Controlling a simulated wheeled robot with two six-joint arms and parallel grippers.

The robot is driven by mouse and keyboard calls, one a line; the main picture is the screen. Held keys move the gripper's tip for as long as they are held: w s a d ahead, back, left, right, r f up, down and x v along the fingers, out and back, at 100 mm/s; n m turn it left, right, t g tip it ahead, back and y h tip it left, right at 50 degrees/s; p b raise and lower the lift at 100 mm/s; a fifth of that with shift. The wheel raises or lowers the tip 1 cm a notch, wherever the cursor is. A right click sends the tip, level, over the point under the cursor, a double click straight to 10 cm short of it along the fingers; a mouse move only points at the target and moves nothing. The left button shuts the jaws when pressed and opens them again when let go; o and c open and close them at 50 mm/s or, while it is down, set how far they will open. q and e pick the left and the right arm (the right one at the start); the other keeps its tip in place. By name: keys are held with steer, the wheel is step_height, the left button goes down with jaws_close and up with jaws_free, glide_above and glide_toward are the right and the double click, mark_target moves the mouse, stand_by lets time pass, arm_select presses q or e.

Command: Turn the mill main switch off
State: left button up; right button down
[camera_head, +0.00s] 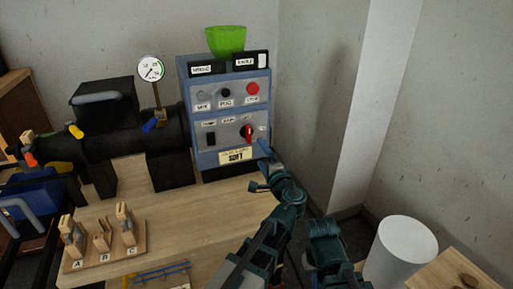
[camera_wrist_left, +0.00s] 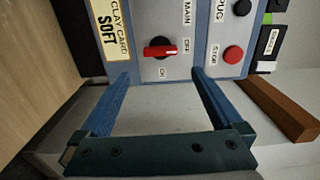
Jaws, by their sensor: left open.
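The main switch is a red knob (camera_head: 247,131) on the lower right of the blue-grey control box (camera_head: 204,152). In the left wrist view the red knob (camera_wrist_left: 160,51) has MAIN, OFF and ON labels around it. My left gripper (camera_head: 261,168) is open just in front of the box, below and right of the knob. In the left wrist view its two blue fingers (camera_wrist_left: 161,76) stand apart, with the knob beyond the gap, apparently untouched.
A red stop button (camera_head: 252,89) sits above the switch. A green bowl-like hopper (camera_head: 225,40) tops the box. A black mill barrel with a gauge (camera_head: 151,69) is at left. A wooden rack (camera_head: 105,252) holds labelled pieces. A white cylinder (camera_head: 400,252) stands at right.

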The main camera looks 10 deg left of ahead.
arm_select(q)
steer(key=shift+v, duration=1.3)
